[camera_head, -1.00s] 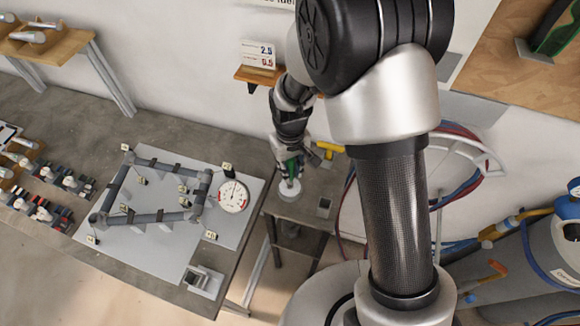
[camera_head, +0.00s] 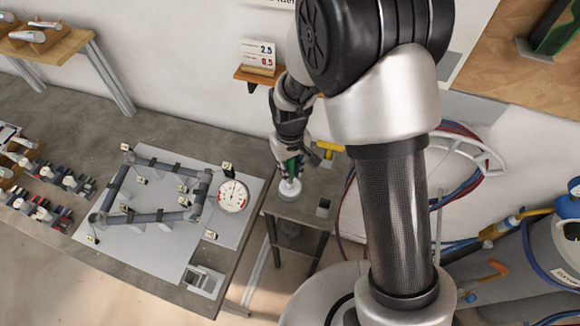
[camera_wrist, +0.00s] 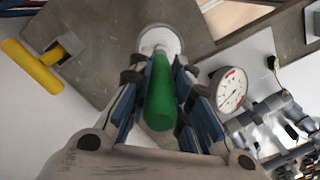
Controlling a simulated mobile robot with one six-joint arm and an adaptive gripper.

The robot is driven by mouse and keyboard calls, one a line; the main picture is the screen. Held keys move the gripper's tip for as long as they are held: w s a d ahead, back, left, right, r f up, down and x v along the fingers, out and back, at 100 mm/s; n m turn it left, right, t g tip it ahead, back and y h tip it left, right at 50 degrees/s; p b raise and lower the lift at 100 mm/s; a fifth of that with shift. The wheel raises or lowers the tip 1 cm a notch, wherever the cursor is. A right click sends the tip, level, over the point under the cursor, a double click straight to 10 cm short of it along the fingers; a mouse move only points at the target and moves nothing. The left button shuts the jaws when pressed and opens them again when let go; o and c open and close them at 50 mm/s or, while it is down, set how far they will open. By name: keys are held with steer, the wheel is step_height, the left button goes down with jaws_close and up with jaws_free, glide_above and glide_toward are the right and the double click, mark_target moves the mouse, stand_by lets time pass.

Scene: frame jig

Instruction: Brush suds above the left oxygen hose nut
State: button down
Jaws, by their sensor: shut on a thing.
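My gripper (camera_wrist: 160,95) is shut on a green-handled brush (camera_wrist: 160,100) in the wrist view. The brush's far end is over or in a round white pot (camera_wrist: 160,37) on the small side table (camera_wrist: 95,25); I cannot tell whether it touches the inside. In the head view my gripper (camera_head: 291,162) points down at the pot (camera_head: 289,190), and only a little of the green handle shows. The gas cylinders (camera_head: 560,250) with regulators and blue and red hoses (camera_head: 467,190) stand at the right. The left oxygen hose nut cannot be picked out.
A workbench (camera_head: 60,110) at the left carries a tube frame jig (camera_head: 150,216) and a round dial gauge (camera_head: 234,196). A small shelf with number cards (camera_head: 257,73) is on the wall.

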steer(key=shift+r, duration=0.1)
steer(key=shift+r+p, duration=2.55)
steer(key=shift+r, duration=0.9)
steer(key=shift+f, duration=0.1)
steer(key=shift+d+f+b, duration=0.2)
steer(key=shift+d+b, duration=0.1)
steer(key=shift+b, duration=0.1)
steer(key=d+f+m+b, duration=0.4)
steer(key=d+b, duration=0.4)
steer(key=d, duration=0.4)
steer(key=shift+m+b, duration=0.4)
steer(key=shift+m, duration=0.1)
steer(key=shift+s+d, duration=0.1)
steer(key=shift+s, duration=0.05)
